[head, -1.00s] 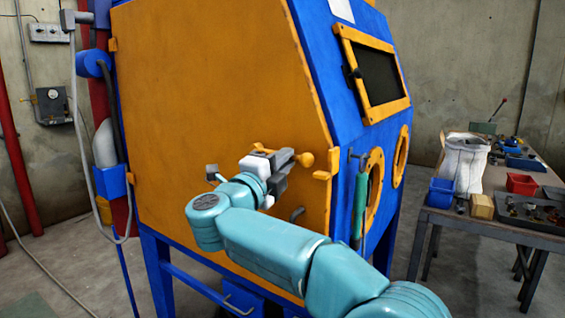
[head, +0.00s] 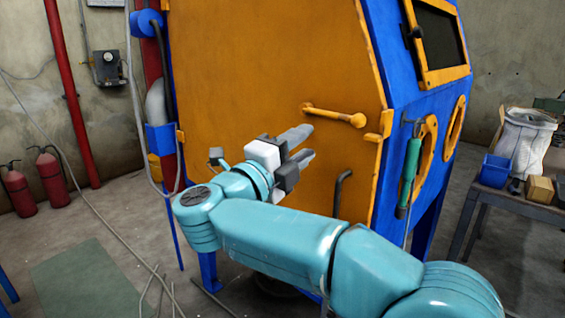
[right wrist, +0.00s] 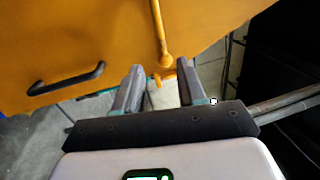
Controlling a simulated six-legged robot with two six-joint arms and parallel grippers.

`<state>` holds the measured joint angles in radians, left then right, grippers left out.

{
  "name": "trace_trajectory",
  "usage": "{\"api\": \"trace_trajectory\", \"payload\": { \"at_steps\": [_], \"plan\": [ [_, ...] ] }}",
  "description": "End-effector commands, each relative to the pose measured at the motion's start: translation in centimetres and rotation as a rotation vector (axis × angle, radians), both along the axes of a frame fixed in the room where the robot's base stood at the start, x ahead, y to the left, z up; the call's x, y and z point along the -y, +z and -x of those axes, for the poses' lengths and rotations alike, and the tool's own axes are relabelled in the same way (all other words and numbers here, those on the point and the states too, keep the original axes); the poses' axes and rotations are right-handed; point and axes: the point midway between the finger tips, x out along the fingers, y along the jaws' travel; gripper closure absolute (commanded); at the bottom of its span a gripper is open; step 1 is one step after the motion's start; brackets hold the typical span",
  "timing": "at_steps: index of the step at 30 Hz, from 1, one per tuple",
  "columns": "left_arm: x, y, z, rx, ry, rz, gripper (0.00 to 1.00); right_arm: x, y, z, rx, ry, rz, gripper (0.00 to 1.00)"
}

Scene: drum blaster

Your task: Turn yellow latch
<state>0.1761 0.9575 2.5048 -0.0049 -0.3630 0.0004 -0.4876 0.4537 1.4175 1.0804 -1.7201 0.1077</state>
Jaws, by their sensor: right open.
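The yellow latch (head: 335,115) is a bar with a round knob at its right end, lying nearly level on the orange door (head: 270,60) of the blue cabinet. My right gripper (head: 306,145) is open and empty, with its grey fingers just below and left of the latch bar. In the right wrist view, the latch (right wrist: 160,35) runs down from the top, and its knob shows just beyond the gap between the open fingertips (right wrist: 160,68). The latch appears apart from both fingers. My left gripper is not in view.
A dark bent handle (head: 342,190) is on the door below the latch. A yellow catch (head: 378,138) sits at the door's right edge. A teal-handled tool (head: 410,165) hangs on the blue side. A table (head: 515,204) with bins stands at right. Fire extinguishers (head: 50,172) stand at far left.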

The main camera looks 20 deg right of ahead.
Motion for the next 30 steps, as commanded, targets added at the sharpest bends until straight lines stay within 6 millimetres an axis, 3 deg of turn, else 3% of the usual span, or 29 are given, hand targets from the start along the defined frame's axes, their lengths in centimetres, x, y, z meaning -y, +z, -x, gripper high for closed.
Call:
{"api": "trace_trajectory", "payload": {
  "at_steps": [3, 9, 30],
  "plan": [
    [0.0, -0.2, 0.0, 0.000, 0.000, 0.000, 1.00, -2.4, -0.6, 1.0, -0.001, 0.003, 0.002, 0.60],
    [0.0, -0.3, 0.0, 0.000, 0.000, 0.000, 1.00, -4.5, -1.0, 2.0, 0.000, 0.000, 0.000, 0.60],
    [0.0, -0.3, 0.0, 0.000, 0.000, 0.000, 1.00, -4.8, -1.1, 2.2, 0.000, -0.001, 0.000, 0.60]
  ]
}}
